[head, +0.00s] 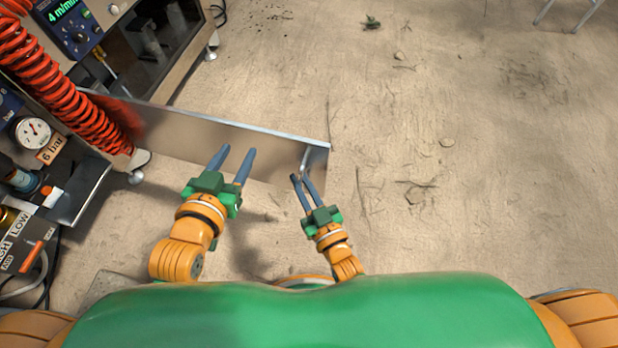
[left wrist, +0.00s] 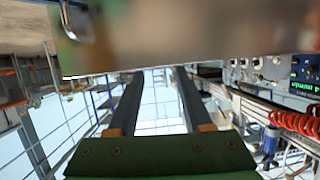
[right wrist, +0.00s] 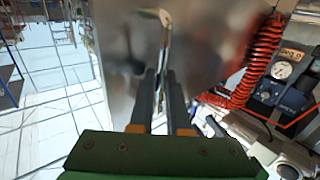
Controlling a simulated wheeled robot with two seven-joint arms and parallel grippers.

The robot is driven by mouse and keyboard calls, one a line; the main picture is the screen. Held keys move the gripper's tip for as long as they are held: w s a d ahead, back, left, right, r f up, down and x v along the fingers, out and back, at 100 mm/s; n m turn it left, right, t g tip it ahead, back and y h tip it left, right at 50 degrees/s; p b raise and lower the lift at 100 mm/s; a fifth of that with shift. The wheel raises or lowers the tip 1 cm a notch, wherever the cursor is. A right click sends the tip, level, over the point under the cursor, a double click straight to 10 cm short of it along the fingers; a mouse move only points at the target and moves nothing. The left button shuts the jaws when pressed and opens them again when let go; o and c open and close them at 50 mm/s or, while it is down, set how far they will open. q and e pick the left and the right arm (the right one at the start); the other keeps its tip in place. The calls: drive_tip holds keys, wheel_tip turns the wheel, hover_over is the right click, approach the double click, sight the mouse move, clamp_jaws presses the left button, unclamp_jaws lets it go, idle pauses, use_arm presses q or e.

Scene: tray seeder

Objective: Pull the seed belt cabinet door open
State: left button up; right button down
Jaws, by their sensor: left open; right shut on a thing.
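The cabinet door (head: 215,137) is a grey metal panel. In the head view it stands swung out from the machine at the upper left, its free end near the middle. My right gripper (head: 303,180) is shut on the door handle (head: 305,158) near that free end. In the right wrist view the handle (right wrist: 165,30) runs up from between the closed fingers, against the door's face (right wrist: 205,50). My left gripper (head: 232,165) is open and empty beside the door's near face. The door (left wrist: 190,45) also fills the top of the left wrist view.
The open cabinet (head: 155,45) shows dark compartments behind the door. A red coiled hose (head: 60,90), a pressure gauge (head: 33,132) and fittings crowd the left side. The concrete floor (head: 470,150) to the right is clear apart from small debris.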

use_arm(q)
drive_tip(key=shift+s+f, duration=0.1)
drive_tip(key=shift+s, duration=0.15)
use_arm(e)
drive_tip(key=shift+s+a, duration=0.25)
drive_tip(key=shift+s, duration=0.1)
drive_tip(key=c, duration=1.2)
unclamp_jaws()
use_arm(q)
drive_tip(key=shift+a, duration=0.1)
use_arm(e)
drive_tip(key=shift+o, duration=0.2)
use_arm(q)
drive_tip(key=s+a+f+g+y+p, duration=0.2)
drive_tip(key=s+a+f+g, duration=0.1)
drive_tip(key=s+f+g, duration=0.4)
wheel_tip(320, 180, down, 2)
drive_tip(key=shift+s+f+g, duration=0.2)
drive_tip(key=shift+s+g, duration=0.1)
drive_tip(key=shift+s, duration=0.75)
use_arm(e)
drive_tip(key=v, duration=0.7)
